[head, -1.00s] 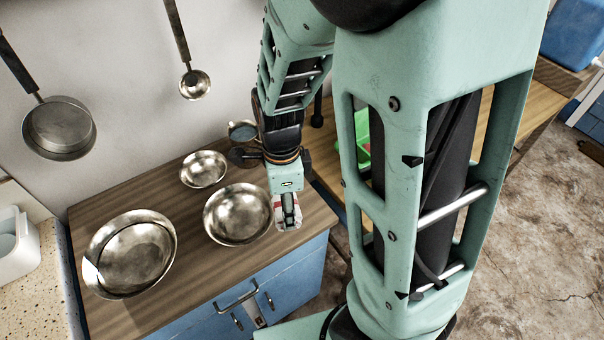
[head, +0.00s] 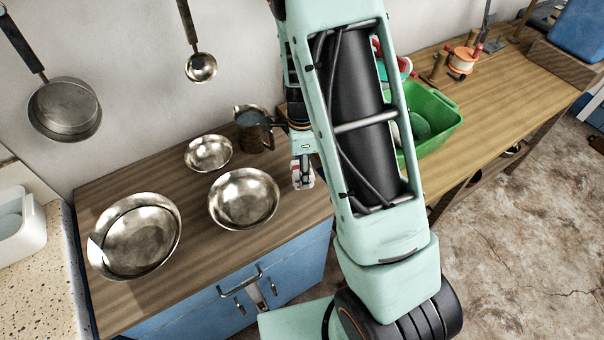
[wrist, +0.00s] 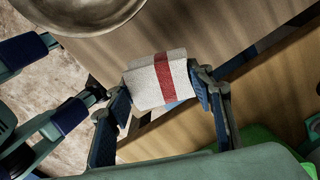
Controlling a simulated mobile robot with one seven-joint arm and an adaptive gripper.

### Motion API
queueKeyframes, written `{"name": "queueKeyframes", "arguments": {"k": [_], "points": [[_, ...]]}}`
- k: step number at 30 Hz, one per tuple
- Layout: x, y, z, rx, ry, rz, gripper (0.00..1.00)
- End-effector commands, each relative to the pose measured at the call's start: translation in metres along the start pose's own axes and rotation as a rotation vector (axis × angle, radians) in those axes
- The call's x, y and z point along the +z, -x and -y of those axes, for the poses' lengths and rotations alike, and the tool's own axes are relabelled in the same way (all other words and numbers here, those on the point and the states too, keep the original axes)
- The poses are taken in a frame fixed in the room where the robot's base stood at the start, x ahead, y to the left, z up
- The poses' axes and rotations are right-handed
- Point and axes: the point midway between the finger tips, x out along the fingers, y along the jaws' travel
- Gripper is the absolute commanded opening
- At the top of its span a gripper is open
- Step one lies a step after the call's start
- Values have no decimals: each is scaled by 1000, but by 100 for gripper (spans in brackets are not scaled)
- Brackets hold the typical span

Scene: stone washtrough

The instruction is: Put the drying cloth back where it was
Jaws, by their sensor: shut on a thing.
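The drying cloth (wrist: 150,88) is white with a red stripe, and it looks folded. My gripper (wrist: 163,92) is shut on it, with one finger at each side of the cloth in the wrist view. In the head view my gripper (head: 303,182) is at the right end of the wooden counter, right of the nearest metal bowl. Only a small part of the cloth shows there, and I cannot tell whether it touches the counter.
Metal bowls (head: 140,232) and a metal jug (head: 256,136) stand on the counter (head: 190,275). A green bin (head: 436,112) is on the lower wooden bench (head: 500,90) to the right. A pan (head: 64,112) and a ladle (head: 201,68) hang on the wall.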

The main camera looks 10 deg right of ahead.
Motion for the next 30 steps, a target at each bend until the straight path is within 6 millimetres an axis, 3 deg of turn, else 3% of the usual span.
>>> {"name": "queueKeyframes", "arguments": {"k": [8, 14, 26, 27, 30], "points": [[-3, -14, 10, 2, -1, 0, 29], [-3, -41, 9, 2, 0, 0, 29], [-2, -47, 9, 0, 0, 0, 29], [-2, -45, 9, 0, 0, 1, 53], [-2, -45, 9, 0, 0, 1, 64]]}}
